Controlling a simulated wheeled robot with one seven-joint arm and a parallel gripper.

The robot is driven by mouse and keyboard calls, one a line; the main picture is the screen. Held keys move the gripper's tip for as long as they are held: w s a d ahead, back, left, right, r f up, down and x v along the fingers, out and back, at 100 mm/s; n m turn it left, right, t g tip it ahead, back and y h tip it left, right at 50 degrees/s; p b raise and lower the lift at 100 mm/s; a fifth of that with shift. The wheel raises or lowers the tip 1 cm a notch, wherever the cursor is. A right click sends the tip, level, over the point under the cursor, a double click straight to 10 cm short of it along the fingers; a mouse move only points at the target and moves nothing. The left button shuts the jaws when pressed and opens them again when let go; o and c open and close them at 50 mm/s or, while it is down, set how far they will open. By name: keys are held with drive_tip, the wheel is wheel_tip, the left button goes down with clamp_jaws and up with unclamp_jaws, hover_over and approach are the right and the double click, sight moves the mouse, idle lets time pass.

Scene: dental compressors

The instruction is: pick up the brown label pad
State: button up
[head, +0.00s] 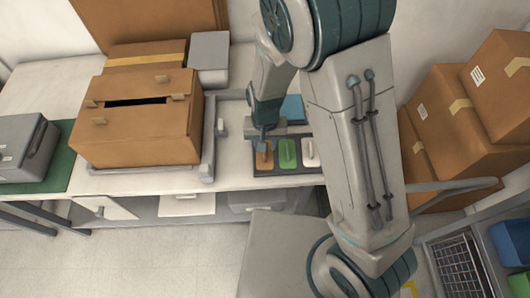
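The brown label pad (265,161) lies at the left end of a dark tray (288,171) near the front edge of the white table. A green pad (288,154) and a white pad (311,152) lie to its right in the same tray. My gripper (265,142) points down at the far end of the brown pad and hides part of it. The fingers are small and partly hidden in this view, so I cannot tell whether they are open, shut or touching the pad.
A large cardboard box (137,135) stands left of the tray on the white table (235,175). A blue item (293,108) lies behind the pads. A grey machine (25,147) is at the far left. Stacked cartons (455,125) stand at the right, beyond my arm.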

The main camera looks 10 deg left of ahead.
drive_tip(key=shift+w+f, duration=0.1)
drive_tip(key=shift+f, duration=1.8)
clamp_jaws()
drive_tip(key=shift+r, duration=0.1)
drive_tip(key=shift+a+r, duration=0.1)
drive_tip(key=shift+r, duration=0.35)
drive_tip(key=r, duration=0.3)
drive_tip(key=shift+d+r, duration=0.2)
drive_tip(key=shift+d, duration=0.05)
drive_tip(key=s+d+r+b, duration=0.1)
drive_tip(key=s+d+r, duration=0.1)
drive_tip(key=d, duration=0.3)
drive_tip(key=s+d+r, duration=0.2)
drive_tip(key=d+r, duration=0.2)
drive_tip(key=d, duration=0.1)
drive_tip(key=shift+s+d+r+b, duration=0.2)
drive_tip(key=shift+s+r+b, duration=0.1)
drive_tip(key=shift+b, duration=0.1)
drive_tip(key=shift+w, duration=0.1)
